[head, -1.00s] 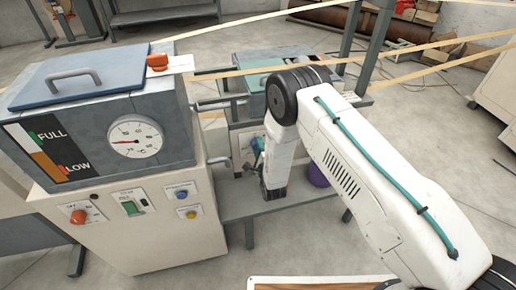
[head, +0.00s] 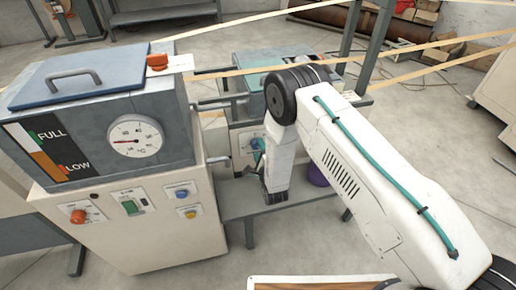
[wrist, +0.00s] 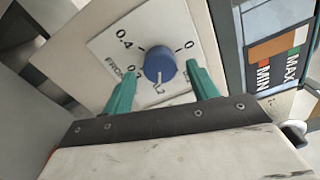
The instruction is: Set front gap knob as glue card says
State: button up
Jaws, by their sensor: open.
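The front gap knob (wrist: 160,64) is blue and round, with a pale pointer mark. It sits on a white dial plate (wrist: 108,48) marked 0.4 and 0, with partly hidden lettering that starts "FRON". My gripper (wrist: 161,70) is open, with one teal finger on each side of the knob. The fingertips look close to the knob, but I cannot tell whether they touch it. In the head view my gripper (head: 258,151) is at the front of the machine behind the grey tank, and my arm hides most of the knob. I cannot make out a glue card.
A MAX/MIN level strip (wrist: 278,60) is right of the dial in the wrist view. A grey glue tank (head: 95,140) with a gauge (head: 135,136) and an orange knob (head: 157,62) stands left of my arm. Paper strips (head: 420,47) run overhead. A grey shelf (head: 235,203) lies below.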

jog(key=v, duration=0.6)
dwell(0.4)
